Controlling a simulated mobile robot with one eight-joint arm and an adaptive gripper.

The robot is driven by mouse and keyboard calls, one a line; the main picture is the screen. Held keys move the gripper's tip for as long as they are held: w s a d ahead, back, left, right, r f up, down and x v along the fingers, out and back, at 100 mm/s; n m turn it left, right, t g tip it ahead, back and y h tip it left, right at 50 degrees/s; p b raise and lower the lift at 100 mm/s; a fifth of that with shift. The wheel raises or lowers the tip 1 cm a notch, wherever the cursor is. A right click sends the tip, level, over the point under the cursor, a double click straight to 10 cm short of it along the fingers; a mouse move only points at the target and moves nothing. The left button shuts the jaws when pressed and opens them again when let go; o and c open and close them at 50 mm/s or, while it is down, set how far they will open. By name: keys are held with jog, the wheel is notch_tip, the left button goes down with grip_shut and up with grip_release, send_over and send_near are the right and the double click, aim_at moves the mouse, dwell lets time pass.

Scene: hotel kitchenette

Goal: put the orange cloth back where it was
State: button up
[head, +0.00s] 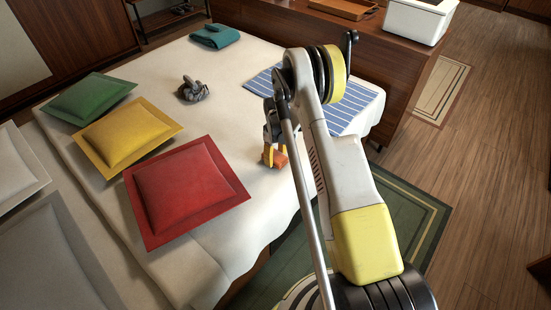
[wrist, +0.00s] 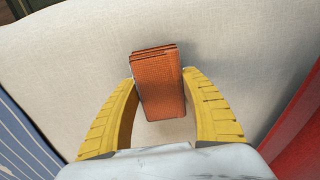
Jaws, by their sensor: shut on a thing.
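The orange cloth (wrist: 160,85) is a folded, layered bundle between the two yellow fingers in the wrist view. My gripper (wrist: 160,90) is shut on it, with a finger against each side. In the head view my gripper (head: 274,157) is over the white bed cover, left of my arm, and part of the orange cloth (head: 280,159) shows by its fingers. I cannot tell whether the cloth touches the bed.
The bed (head: 150,85) also holds red (head: 188,188), yellow (head: 127,135) and green (head: 90,98) cushions, a crumpled grey cloth (head: 192,89), a folded teal cloth (head: 215,36) and a blue striped mat (head: 352,110). A wooden counter (head: 300,30) with a white bin (head: 417,19) stands behind.

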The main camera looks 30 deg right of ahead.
jog(key=o, duration=1.1)
jog(key=shift+f, duration=0.15)
